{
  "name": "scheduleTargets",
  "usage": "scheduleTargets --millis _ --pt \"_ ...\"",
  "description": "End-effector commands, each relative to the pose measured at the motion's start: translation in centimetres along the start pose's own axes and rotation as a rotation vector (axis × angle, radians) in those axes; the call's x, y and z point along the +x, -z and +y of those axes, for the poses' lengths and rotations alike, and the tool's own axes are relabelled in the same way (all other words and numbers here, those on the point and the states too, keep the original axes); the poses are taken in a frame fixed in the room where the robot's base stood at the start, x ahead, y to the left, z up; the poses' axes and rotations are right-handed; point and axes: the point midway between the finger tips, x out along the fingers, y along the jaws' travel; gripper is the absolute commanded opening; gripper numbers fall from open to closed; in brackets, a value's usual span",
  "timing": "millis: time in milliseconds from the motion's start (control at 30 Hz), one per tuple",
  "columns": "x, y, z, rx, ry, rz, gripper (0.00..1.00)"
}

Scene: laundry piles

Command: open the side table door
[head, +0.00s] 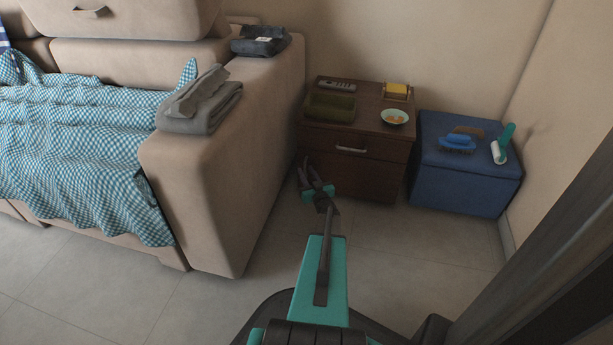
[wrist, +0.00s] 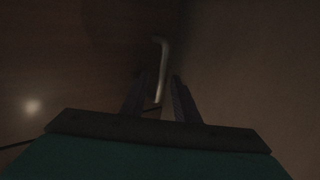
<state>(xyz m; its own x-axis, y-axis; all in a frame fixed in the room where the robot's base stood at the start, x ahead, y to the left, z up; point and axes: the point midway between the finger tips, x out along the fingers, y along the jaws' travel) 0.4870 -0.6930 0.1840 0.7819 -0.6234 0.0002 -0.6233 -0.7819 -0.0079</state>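The dark wood side table (head: 384,149) stands against the wall, with a drawer that has a horizontal metal handle (head: 351,149). Below the drawer is the door front (head: 365,180), which looks closed. My gripper (head: 307,163) is low at the front left of the table, partly covering the door's left edge. In the wrist view, a pale bar handle (wrist: 163,55) runs lengthwise ahead, and its near end lies between my two fingers (wrist: 160,78). The fingers are apart, with dark gaps beside the bar. Contact with it cannot be told.
The beige sofa (head: 222,200) stands close on the left, its armrest holding folded grey clothes (head: 203,105). A blue storage box (head: 460,180) is right of the table. The floor in front is clear.

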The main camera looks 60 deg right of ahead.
Motion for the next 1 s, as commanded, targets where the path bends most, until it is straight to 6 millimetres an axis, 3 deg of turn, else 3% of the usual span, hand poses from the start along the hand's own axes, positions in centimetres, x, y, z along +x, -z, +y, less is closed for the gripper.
scheduleTargets --millis 333,500,700,1000 --pt "0.21 0.05 0.06 0.000 -0.001 0.000 0.26" --pt "0.19 0.05 0.09 0.000 -0.001 0.000 0.00" --pt "-0.40 0.10 -0.37 0.002 -0.003 -0.001 0.00" --pt "-0.68 0.16 0.47 0.000 0.007 -0.001 0.00"
